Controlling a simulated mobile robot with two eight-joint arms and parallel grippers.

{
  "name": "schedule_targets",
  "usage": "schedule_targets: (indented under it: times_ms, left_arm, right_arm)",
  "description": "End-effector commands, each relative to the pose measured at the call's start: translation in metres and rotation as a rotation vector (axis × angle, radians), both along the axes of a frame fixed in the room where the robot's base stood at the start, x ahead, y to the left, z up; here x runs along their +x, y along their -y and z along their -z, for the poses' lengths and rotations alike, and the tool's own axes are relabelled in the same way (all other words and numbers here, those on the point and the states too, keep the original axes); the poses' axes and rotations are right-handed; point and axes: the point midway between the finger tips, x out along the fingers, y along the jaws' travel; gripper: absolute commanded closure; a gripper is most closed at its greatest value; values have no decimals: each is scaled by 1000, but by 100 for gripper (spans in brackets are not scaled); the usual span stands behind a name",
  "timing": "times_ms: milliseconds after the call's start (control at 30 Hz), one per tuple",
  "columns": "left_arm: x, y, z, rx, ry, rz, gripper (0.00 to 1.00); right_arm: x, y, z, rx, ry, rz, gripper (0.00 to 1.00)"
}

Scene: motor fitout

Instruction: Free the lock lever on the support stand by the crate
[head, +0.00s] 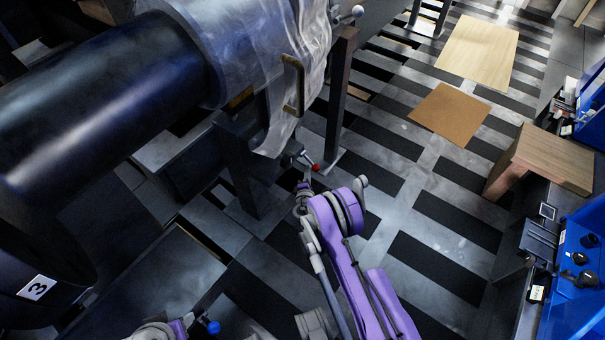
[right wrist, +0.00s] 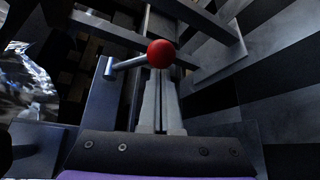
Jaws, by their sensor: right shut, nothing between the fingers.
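The lock lever is a metal rod with a red ball knob (head: 315,168) on the dark support stand (head: 237,165), under the wrapped end of the big cylinder. In the right wrist view the red knob (right wrist: 160,53) stands at the fingertips, with its rod (right wrist: 126,65) running left to a pivot. My right gripper (head: 303,183) is just below the knob in the head view, its fingers (right wrist: 160,88) shut and empty. The knob covers the fingertips, so I cannot tell whether they touch. Part of my left arm shows at the bottom left; its fingers do not show.
A large dark cylinder (head: 105,95) fills the upper left, its end wrapped in clear plastic (head: 265,50). A blue ball knob (head: 213,327) shows at the bottom. A wooden box (head: 545,160) and blue trays (head: 580,250) stand at right. The striped floor between is mostly clear.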

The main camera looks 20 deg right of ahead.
Motion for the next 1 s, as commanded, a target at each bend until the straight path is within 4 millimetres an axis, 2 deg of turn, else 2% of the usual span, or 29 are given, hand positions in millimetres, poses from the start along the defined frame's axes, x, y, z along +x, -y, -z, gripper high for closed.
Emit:
schedule_targets:
  times_ms: [400,1000]
  left_arm:
    - [0,0,1,0,0,0,50]
    - [1,0,12,0,-4,0,50]
  right_arm:
    - [-1,1,-1,-2,-3,0,100]
    - [-5,4,-5,-51,-89,1,100]
